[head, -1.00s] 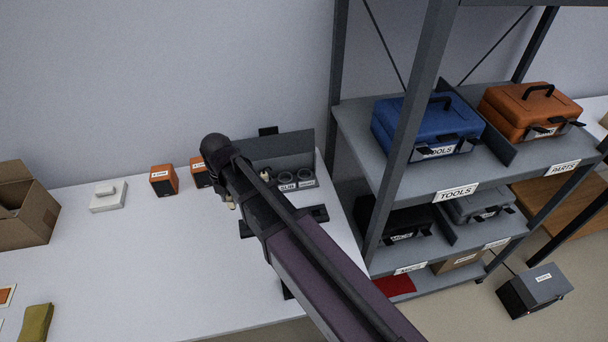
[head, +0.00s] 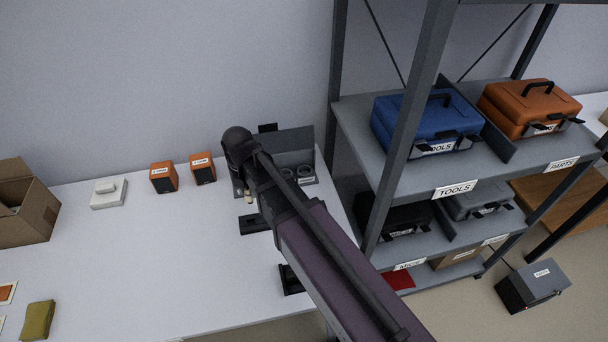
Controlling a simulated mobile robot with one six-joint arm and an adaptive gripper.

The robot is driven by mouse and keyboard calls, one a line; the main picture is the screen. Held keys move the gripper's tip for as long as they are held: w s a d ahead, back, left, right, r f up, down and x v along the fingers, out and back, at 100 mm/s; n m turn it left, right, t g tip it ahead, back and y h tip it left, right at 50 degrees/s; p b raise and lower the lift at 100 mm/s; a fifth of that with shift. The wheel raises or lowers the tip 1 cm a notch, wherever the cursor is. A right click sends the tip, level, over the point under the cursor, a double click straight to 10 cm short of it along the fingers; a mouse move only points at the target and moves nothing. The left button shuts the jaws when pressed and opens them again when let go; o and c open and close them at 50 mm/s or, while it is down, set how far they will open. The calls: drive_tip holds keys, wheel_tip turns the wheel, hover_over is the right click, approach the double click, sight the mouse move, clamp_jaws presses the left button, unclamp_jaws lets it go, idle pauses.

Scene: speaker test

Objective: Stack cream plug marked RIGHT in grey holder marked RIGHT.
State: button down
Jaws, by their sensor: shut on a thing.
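My gripper (head: 246,190) hangs down at the arm's end, over the left end of the grey test stand (head: 288,143). A small cream plug (head: 249,199) shows at the fingertips, largely hidden; I cannot read any mark on it. Two round grey holders, a left one (head: 288,172) and a right one (head: 305,171), stand in the test stand, to the right of my gripper. A white label (head: 308,181) sits in front of the right one, too small to read. My arm hides the rest of the stand's front.
Two orange speakers (head: 163,178) stand left of my gripper. Black blocks (head: 255,224) lie in front of the stand. A white device (head: 108,194) and a cardboard box (head: 27,210) are farther left. A shelf rack (head: 345,125) rises close on the right. The table's middle is clear.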

drive_tip(key=s+d+r+m+p, duration=0.1)
drive_tip(key=d+m, duration=0.1)
drive_tip(key=d, duration=0.6)
drive_tip(key=s+d+r+m, duration=0.1)
drive_tip(key=d, duration=0.6)
drive_tip(key=shift+s+d+m+p, duration=0.3)
drive_tip(key=shift+d+m+p, duration=0.05)
drive_tip(key=shift+d+m, duration=0.05)
drive_tip(key=w, duration=0.5)
drive_tip(key=w+f+b, duration=0.1)
drive_tip(key=w, duration=0.8)
drive_tip(key=shift+w+d+f, duration=0.25)
drive_tip(key=shift+w+d, duration=0.1)
drive_tip(key=shift+w, duration=0.1)
drive_tip(key=shift+w, duration=0.25)
drive_tip(key=shift+w+f+b, duration=0.35)
drive_tip(key=shift+f+b, duration=0.25)
drive_tip(key=shift+b, duration=0.15)
drive_tip(key=shift+f+b, duration=1.25)
drive_tip(key=shift+b, duration=0.05)
drive_tip(key=shift+f+b, duration=0.35)
